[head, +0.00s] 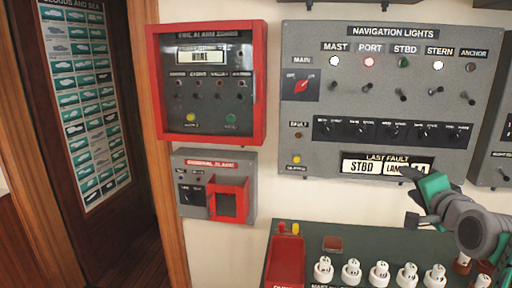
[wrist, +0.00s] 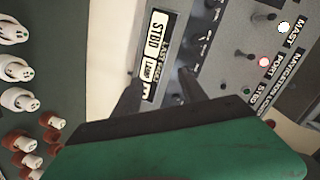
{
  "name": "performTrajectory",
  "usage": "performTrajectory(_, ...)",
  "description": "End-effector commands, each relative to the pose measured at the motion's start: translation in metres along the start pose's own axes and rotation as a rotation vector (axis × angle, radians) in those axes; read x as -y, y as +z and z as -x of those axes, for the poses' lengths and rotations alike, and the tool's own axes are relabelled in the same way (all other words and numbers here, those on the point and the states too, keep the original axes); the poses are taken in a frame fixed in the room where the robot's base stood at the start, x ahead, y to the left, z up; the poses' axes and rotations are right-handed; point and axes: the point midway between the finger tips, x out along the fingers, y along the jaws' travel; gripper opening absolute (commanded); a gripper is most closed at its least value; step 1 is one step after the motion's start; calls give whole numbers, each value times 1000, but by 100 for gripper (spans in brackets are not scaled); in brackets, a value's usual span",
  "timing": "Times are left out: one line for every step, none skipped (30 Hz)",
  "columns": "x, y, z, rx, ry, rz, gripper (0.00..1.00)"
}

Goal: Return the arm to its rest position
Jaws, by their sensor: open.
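My gripper (head: 412,196) is at the right of the head view, in front of the lower edge of the grey navigation lights panel (head: 300,150). Its fingers are apart with nothing between them. In the wrist view the two dark fingers of my gripper (wrist: 162,98) reach toward the panel, one on each side of the last fault label (wrist: 152,55). My green and grey wrist covers part of the panel's lower right area. I cannot tell whether the fingertips touch the panel.
A console with white knobs (head: 350,271) and a red tray (head: 287,262) lies below my arm. A red-framed fire alarm box (head: 258,80) and a general alarm box (head: 247,166) hang on the wall to the left. A dark door with a chart (head: 92,100) is at far left.

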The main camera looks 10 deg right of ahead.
Motion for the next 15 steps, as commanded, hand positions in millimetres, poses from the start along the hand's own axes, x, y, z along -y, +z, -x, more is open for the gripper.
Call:
performTrajectory(-1, 16, -4, 30, 19, 28, 50)
performTrajectory(-4, 26, -7, 49, 35, 49, 50)
performTrajectory(-7, 41, -10, 76, 56, 81, 50)
performTrajectory(-10, 52, -11, 98, 73, 105, 50)
performTrajectory(-13, 64, -13, 122, 92, 131, 50)
performTrajectory(-17, 81, -14, 156, 116, 169, 50)
performTrajectory(-21, 95, -15, 185, 134, 200, 50)
performTrajectory(-25, 110, -15, 216, 153, 235, 50)
performTrajectory(-31, 131, -14, 263, 180, 286, 50)
performTrajectory(-36, 149, -11, 304, 202, 329, 50)
performTrajectory(-42, 169, -8, 349, 224, 379, 50)
performTrajectory(-51, 197, -1, 418, 256, 451, 50)
performTrajectory(-60, 219, 7, 477, 280, 513, 50)
performTrajectory(-68, 242, 17, 539, 303, 581, 50)
performTrajectory(-82, 270, 34, 629, 331, 674, 50)
